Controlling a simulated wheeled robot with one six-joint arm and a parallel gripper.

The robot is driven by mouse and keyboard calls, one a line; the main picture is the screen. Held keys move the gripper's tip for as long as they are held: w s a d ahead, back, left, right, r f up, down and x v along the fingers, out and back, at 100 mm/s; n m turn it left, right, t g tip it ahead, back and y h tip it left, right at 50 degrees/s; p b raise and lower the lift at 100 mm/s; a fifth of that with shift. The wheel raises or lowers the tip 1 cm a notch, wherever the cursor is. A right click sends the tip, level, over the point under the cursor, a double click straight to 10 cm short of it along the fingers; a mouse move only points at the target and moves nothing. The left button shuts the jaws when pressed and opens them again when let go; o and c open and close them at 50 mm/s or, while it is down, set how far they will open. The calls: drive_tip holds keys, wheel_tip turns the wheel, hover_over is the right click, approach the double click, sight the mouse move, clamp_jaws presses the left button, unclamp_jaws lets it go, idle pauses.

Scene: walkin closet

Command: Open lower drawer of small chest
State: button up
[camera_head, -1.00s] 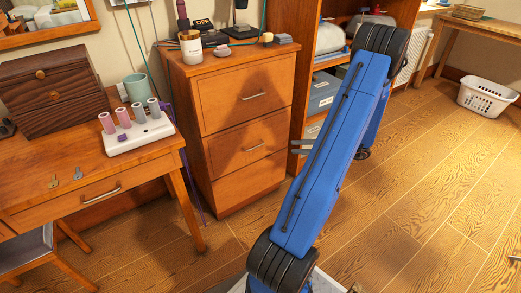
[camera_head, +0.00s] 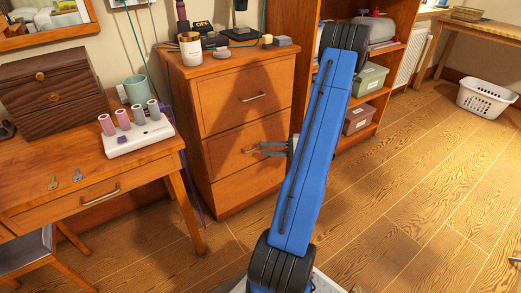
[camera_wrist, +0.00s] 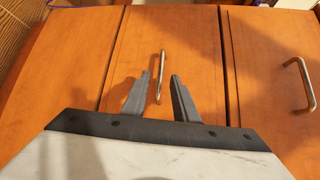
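The small chest (camera_head: 215,150) is an orange-brown wooden cabinet left of my arm. Its top drawer (camera_head: 225,95) and the drawer below it (camera_head: 225,150) have metal bar handles and look shut. The lowest front panel (camera_head: 245,187) shows no handle. My gripper (camera_head: 261,148) is in front of the lower handled drawer. In the wrist view, the fingers of my gripper (camera_wrist: 160,75) are open, one on each side of that drawer's handle (camera_wrist: 162,68). I cannot tell whether they touch it. The top drawer's handle (camera_wrist: 300,83) is at the right of that view.
A desk (camera_head: 150,155) stands left of the chest, with a dark two-knob wooden box (camera_head: 45,85) and a white spool rack (camera_head: 130,137). A jar (camera_head: 190,48) stands on the chest. Shelves (camera_head: 375,100) are behind my arm.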

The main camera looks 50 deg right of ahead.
drive_tip(key=shift+x, duration=1.65)
drive_tip(key=shift+c, duration=0.5)
clamp_jaws()
